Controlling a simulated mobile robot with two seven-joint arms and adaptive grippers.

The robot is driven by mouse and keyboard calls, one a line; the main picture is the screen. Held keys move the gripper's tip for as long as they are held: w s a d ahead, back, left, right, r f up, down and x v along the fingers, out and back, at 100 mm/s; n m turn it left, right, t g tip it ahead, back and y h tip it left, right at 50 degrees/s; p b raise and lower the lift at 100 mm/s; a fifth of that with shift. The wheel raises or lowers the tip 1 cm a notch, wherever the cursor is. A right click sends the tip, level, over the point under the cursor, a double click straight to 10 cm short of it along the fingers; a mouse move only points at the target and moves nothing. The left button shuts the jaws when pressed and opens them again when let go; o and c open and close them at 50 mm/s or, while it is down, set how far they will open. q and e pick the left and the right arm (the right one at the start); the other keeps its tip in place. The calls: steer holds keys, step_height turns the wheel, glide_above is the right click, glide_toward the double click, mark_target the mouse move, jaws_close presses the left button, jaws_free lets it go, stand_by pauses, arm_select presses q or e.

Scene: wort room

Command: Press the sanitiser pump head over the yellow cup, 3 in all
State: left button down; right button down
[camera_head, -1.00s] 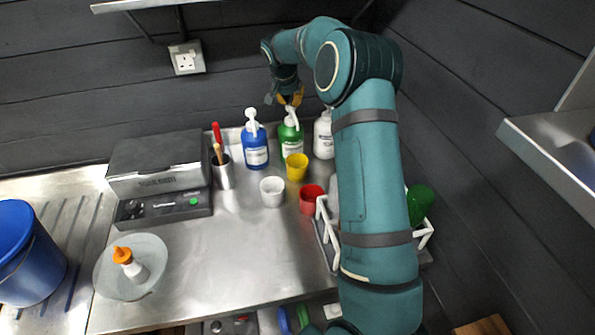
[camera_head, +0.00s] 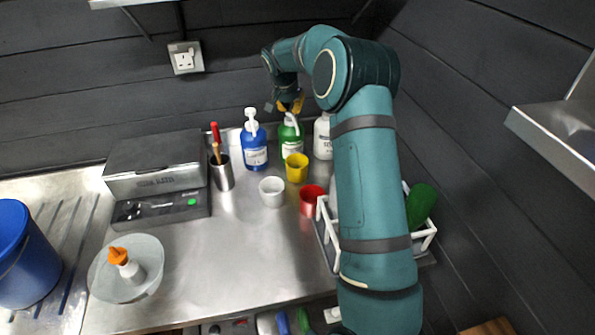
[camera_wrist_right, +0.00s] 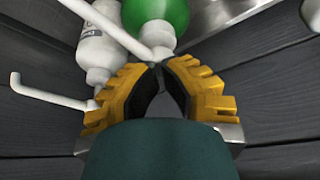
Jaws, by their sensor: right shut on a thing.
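The green bottle (camera_head: 290,149) stands upright at the back of the counter with a white pump head (camera_head: 291,119). The yellow cup (camera_head: 297,168) stands upright just in front of it; its inside cannot be made out. My right gripper (camera_head: 290,104) points down at the top of the green bottle, its yellow-edged fingers shut on the pump head. In the right wrist view the fingertips (camera_wrist_right: 160,64) nearly meet at the white pump head (camera_wrist_right: 155,40), whose spout runs to the upper left, with the green body (camera_wrist_right: 168,12) behind. My left gripper is out of view.
A blue pump bottle (camera_head: 254,155) stands left and a white pump bottle (camera_head: 323,140) right of the green one. White (camera_head: 272,192) and red (camera_head: 312,200) cups stand in front. A white rack (camera_head: 424,233) is at right, partly behind my arm. The front middle counter is clear.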

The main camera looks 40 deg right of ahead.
steer(key=shift+f, duration=0.1)
steer(key=shift+r+p, duration=1.65)
steer(key=shift+r, duration=0.8)
steer(key=shift+f, duration=0.3)
steer(key=shift+f+b, duration=1.8)
steer(key=shift+f, duration=0.45)
steer(key=shift+r, duration=0.15)
steer(key=shift+r+p, duration=1.7)
steer(key=shift+r, duration=0.7)
